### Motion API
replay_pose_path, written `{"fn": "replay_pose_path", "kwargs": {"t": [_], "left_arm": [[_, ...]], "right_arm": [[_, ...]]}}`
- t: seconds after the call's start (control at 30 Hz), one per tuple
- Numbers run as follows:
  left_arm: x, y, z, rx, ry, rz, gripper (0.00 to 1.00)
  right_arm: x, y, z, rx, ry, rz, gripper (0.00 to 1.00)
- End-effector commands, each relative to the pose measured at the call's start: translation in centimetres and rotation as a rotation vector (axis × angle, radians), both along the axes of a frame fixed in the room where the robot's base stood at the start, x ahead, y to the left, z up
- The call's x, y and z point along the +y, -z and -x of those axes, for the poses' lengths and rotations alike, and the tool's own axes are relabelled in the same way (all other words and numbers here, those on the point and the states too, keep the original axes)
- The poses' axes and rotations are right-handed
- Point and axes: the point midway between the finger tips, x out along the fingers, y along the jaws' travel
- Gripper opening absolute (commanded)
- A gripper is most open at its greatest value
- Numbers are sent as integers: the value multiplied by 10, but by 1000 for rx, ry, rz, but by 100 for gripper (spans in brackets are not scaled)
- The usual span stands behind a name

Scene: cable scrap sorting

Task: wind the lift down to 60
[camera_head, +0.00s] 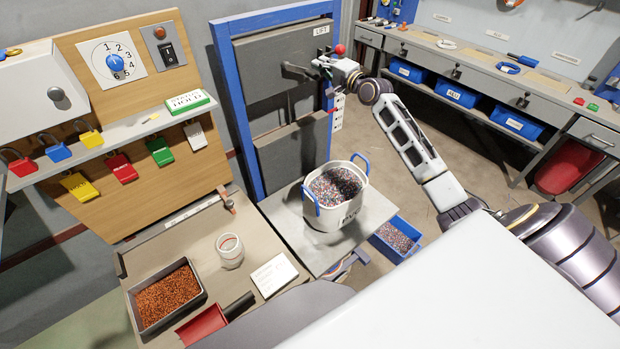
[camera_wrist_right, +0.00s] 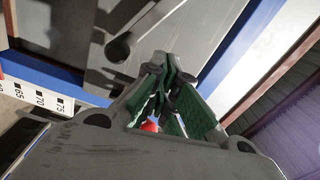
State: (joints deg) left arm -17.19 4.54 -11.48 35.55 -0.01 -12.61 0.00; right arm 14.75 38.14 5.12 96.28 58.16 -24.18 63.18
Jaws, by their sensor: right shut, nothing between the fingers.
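The lift has a blue frame (camera_head: 222,90), grey panels and a LIFT label (camera_head: 322,30). Its platform (camera_head: 375,215) carries a white bucket (camera_head: 325,218) of mixed granules. A red ball knob (camera_head: 340,49) shows just above my right gripper (camera_head: 318,63), at the lift's right side; a red ball also shows behind the fingers in the right wrist view (camera_wrist_right: 150,126). The right gripper is shut and empty, its green-padded fingertips (camera_wrist_right: 166,62) together. A white scale (camera_head: 337,113) hangs below it; in the wrist view the scale (camera_wrist_right: 40,97) reads 65, 70, 75. My left gripper is out of view.
A dark handle (camera_head: 297,70) sticks out from the lift's upper panel. A blue bin (camera_head: 396,240) of granules stands beside the platform. A bench (camera_head: 480,60) with blue bins runs along the back right. A tray of copper granules (camera_head: 168,295) lies at front left.

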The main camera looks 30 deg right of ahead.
Motion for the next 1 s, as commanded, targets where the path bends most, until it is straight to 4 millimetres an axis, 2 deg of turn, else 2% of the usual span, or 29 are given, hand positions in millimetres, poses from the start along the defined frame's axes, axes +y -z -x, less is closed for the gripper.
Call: {"fn": "replay_pose_path", "kwargs": {"t": [0.17,0.7,1.0], "left_arm": [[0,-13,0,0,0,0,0],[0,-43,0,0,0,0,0],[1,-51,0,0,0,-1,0]], "right_arm": [[2,-12,0,-1,-1,0,0],[14,-32,2,-1,-2,-1,0],[27,-43,3,0,-3,-2,0]]}}
